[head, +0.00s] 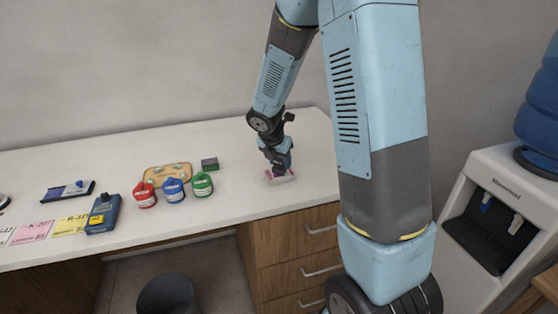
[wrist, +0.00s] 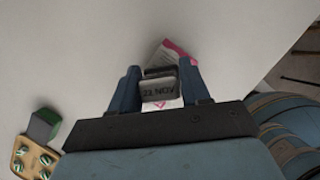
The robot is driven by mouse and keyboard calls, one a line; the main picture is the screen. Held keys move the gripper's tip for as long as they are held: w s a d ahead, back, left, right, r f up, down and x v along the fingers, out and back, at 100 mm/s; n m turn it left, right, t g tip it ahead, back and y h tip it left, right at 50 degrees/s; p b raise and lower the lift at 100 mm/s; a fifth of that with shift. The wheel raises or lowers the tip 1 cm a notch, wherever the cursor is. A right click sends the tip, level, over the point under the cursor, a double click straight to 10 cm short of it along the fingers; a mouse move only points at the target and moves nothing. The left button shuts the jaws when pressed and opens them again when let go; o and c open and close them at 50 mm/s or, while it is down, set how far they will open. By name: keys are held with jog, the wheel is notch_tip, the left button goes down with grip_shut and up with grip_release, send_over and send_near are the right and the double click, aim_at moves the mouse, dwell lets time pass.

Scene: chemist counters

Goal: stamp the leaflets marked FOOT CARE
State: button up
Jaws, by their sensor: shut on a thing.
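My gripper (head: 278,168) is over the right part of the counter, pointing down. In the wrist view my gripper (wrist: 160,88) is shut on a dark stamp (wrist: 159,91) whose top reads "21 NOV" or similar. Under it lies a white and pink leaflet (wrist: 176,53), which also shows in the head view (head: 284,178). The leaflet's heading is hidden or too small to read. I cannot tell whether the stamp touches the leaflet.
Paper slips (head: 70,225) lie left. A water dispenser (head: 500,210) stands right.

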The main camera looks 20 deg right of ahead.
dwell(0.4)
jog(key=shift+r, duration=3.5)
jog(key=shift+s, duration=0.1)
